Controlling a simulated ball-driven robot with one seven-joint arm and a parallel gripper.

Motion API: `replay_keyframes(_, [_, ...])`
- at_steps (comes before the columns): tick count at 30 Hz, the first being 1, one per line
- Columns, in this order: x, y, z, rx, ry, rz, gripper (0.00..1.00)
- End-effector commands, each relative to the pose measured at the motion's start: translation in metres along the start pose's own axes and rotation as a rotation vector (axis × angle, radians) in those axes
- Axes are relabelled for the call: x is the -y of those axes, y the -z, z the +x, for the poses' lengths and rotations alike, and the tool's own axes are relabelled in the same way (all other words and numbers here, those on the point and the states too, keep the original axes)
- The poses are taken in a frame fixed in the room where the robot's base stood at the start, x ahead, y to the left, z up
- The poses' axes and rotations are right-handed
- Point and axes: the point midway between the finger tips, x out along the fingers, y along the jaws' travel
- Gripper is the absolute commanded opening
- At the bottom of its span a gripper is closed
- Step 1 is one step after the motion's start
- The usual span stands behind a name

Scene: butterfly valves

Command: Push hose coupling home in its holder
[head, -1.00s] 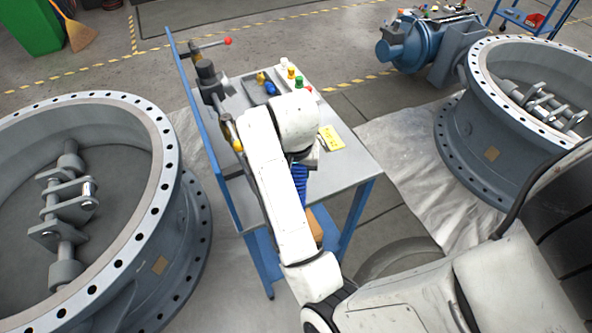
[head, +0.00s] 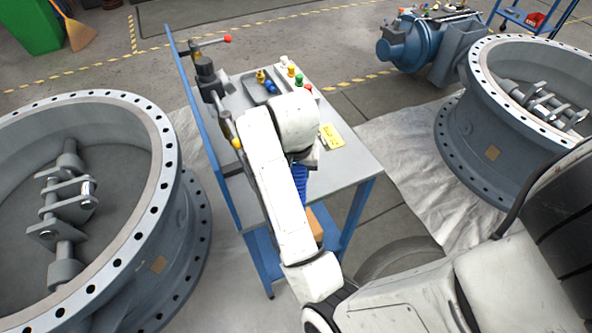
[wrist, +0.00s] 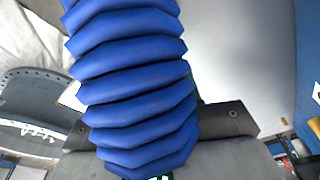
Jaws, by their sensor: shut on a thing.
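A blue ribbed hose (wrist: 135,85) fills the middle of the wrist view. A short piece of it shows beneath my arm in the head view (head: 300,176). My gripper (wrist: 150,150) shows in the wrist view as grey parts on both sides of the hose's lower end. It is shut on the hose end. The coupling itself is hidden behind the hose, apart from small dark and green bits at the bottom edge. In the head view my white arm covers the gripper. I cannot make out the holder or how deep the coupling sits.
The grey workbench (head: 345,165) has a blue side panel and carries a red-knobbed lever (head: 228,39), a tray of small coloured parts (head: 262,86), several coloured-capped items (head: 291,70) and a yellow note (head: 331,136). Large flanged valves stand left (head: 150,215) and right (head: 480,140).

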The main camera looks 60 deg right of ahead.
Motion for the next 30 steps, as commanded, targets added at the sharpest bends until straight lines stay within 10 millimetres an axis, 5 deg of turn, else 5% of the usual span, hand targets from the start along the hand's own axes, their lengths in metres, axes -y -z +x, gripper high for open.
replay_keyframes(2, [-0.0001,-0.0001,0.0001,0.001,0.0,0.0,0.06])
replay_keyframes(3, [-0.0001,-0.0001,0.0001,0.001,0.0,0.0,0.36])
replay_keyframes(11, [0.0,0.0,-0.0001,0.0,0.0,0.0,0.61])
replay_keyframes(17, [-0.0001,-0.0001,0.0001,0.001,0.0,0.0,0.64])
replay_keyframes(25, [0.0,0.0,0.0,0.0,0.0,0.0,0.88])
replay_keyframes(30, [0.0,0.0,-0.0001,0.0,0.0,0.0,0.88])
